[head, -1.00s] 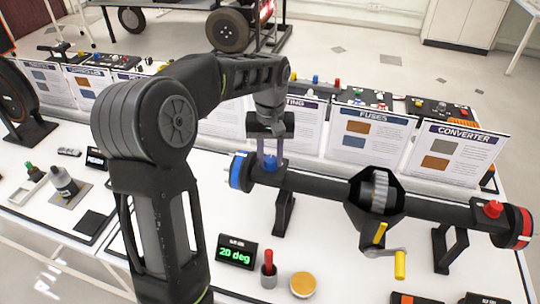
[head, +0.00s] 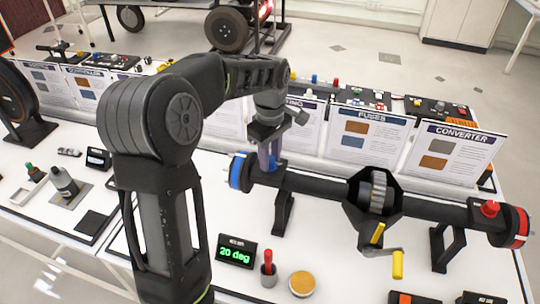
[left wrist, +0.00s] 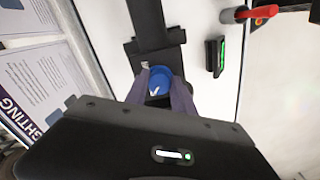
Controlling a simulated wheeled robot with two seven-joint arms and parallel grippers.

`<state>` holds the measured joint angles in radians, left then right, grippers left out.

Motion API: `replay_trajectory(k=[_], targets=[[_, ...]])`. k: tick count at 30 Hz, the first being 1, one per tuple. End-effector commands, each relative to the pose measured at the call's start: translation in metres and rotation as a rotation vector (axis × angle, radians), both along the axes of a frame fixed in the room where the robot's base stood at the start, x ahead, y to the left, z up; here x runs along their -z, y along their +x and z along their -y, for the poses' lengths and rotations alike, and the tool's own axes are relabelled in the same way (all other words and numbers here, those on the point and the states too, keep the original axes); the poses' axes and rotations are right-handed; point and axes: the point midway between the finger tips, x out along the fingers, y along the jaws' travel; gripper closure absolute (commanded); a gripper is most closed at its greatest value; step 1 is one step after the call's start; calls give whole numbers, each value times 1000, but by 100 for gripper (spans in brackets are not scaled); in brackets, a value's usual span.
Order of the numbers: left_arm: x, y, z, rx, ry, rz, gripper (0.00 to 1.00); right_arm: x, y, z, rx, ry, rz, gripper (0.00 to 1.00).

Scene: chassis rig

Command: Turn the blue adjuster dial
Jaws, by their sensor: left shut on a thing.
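The blue adjuster dial (head: 272,163) sits on top of the left end of a black axle tube (head: 325,188). My left gripper (head: 268,158) reaches down from above with its fingers on either side of the dial, shut on it. In the left wrist view the dial (left wrist: 160,80) shows as a blue cap with a white mark, between the two purplish fingers. A small display (head: 237,252) reads "20 deg" in green. My right gripper is not in view.
A blue-banded hub (head: 239,172) is just left of the dial. A red knob (head: 490,208) and yellow-handled crank (head: 397,264) are further right on the axle. Upright information cards (head: 368,140) stand close behind.

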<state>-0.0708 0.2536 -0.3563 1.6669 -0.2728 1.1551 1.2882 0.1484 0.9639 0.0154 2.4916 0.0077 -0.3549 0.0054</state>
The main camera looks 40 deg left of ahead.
Motion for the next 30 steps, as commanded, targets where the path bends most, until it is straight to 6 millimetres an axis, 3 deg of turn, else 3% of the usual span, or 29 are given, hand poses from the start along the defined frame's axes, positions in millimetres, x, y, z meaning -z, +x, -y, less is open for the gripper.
replay_trajectory(k=[20,21,28,30], targets=[[-1,1,-1,-87,2,4,100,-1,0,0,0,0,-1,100],[-1,1,-1,-87,2,4,68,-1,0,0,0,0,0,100],[0,1,-1,-86,1,2,49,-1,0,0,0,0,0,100],[0,1,-1,-86,1,2,48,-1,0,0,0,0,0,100]])
